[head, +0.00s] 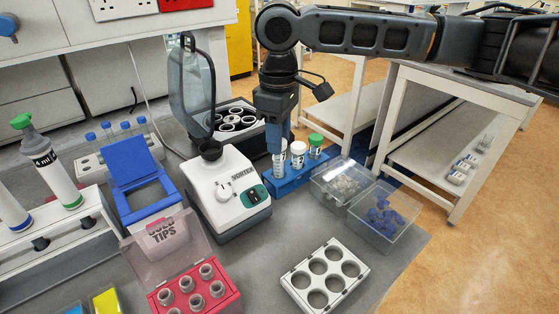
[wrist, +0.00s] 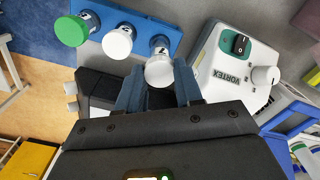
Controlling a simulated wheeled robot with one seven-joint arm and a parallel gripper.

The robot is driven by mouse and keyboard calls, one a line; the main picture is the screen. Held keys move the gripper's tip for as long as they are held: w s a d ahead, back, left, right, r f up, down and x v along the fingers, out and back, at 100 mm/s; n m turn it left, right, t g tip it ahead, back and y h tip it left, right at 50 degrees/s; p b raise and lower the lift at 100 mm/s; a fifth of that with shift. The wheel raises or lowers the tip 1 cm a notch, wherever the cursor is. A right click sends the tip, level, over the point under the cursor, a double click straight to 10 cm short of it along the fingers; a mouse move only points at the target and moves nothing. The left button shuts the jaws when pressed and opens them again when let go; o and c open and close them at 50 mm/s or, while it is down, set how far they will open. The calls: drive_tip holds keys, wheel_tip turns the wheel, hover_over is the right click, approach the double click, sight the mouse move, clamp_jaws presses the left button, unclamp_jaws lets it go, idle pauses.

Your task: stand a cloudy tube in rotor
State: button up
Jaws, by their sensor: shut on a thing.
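A white-capped tube (wrist: 160,69) stands at one end of the blue rack (wrist: 150,38). My gripper (wrist: 158,92) is shut on this tube near its cap, one finger on each side. In the head view, my gripper (head: 278,143) points down over the left end of the blue rack (head: 290,184) and partly covers that tube. A second white-capped tube (head: 298,149) and a green-capped tube (head: 316,141) stand in the same rack. I cannot tell which contents are cloudy. The rotor (head: 234,118) sits in the dark centrifuge behind, lid (head: 192,90) raised; its light-ringed holes are partly hidden.
A white vortex mixer (head: 228,192) stands close left of the rack. Clear bins (head: 383,215) stand to its right. A grey six-hole block (head: 325,277) and a red tip box (head: 195,290) lie in front. The raised lid and the mixer flank the rotor.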

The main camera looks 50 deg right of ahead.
drive_tip(key=shift+r+p, duration=1.65)
drive_tip(key=shift+r, duration=0.45)
drive_tip(key=shift+r, duration=0.25)
wheel_tip(320, 180, up, 6)
drive_tip(key=p, duration=0.2)
drive_tip(key=shift+p, duration=0.3)
drive_tip(key=w+d, duration=0.4)
drive_tip(key=w, duration=0.4)
drive_tip(key=w+d, duration=0.5)
drive_tip(key=w, duration=0.3)
drive_tip(key=shift+w, duration=0.2)
drive_tip(key=shift+f, duration=1.85)
